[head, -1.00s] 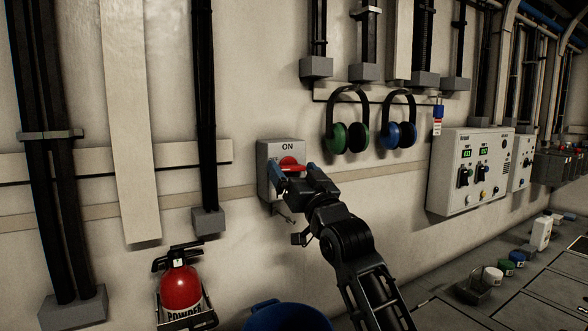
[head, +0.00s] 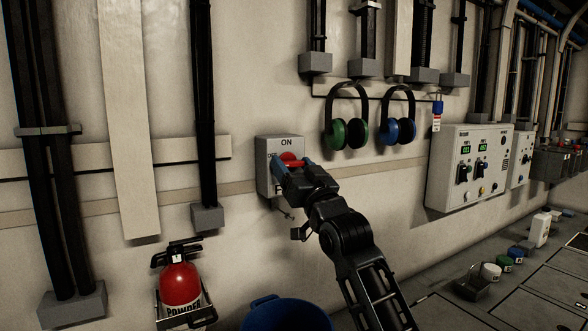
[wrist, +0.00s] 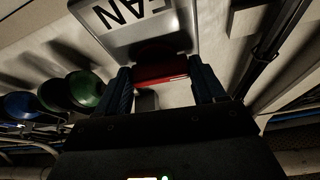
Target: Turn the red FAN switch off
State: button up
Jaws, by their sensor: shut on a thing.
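The grey FAN switch box (head: 285,146) is on the wall, with ON printed at its top and part of another label at its left edge. Its red switch handle (head: 291,158) shows just above my gripper (head: 292,168), which covers the lower part of the box. In the wrist view, the box (wrist: 130,40) shows the FAN letters upside down. The red handle (wrist: 160,74) lies between the two blue fingers of my gripper (wrist: 163,86), which is shut on it. The exact angle of the handle is hard to tell.
Green earmuffs (head: 346,132) and blue earmuffs (head: 398,130) hang to the right of the box. A control panel (head: 468,165) is farther right. A red extinguisher (head: 180,284) and a blue bucket (head: 288,315) are below. A dark vertical conduit (head: 203,110) runs to the left.

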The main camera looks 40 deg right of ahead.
jog(key=shift+f+n+y+b, duration=0.25)
jog(key=shift+n+b, duration=0.35)
jog(key=shift+b, duration=0.3)
jog(key=shift+r+n+t+y+b, duration=0.1)
jog(key=shift+n+t+y+b, duration=0.2)
jog(key=shift+n+b, duration=0.15)
jog(key=shift+r, duration=0.15)
jog(key=o, duration=1)
jog(key=shift+b+v, duration=1)
jog(key=shift+v, duration=2.9)
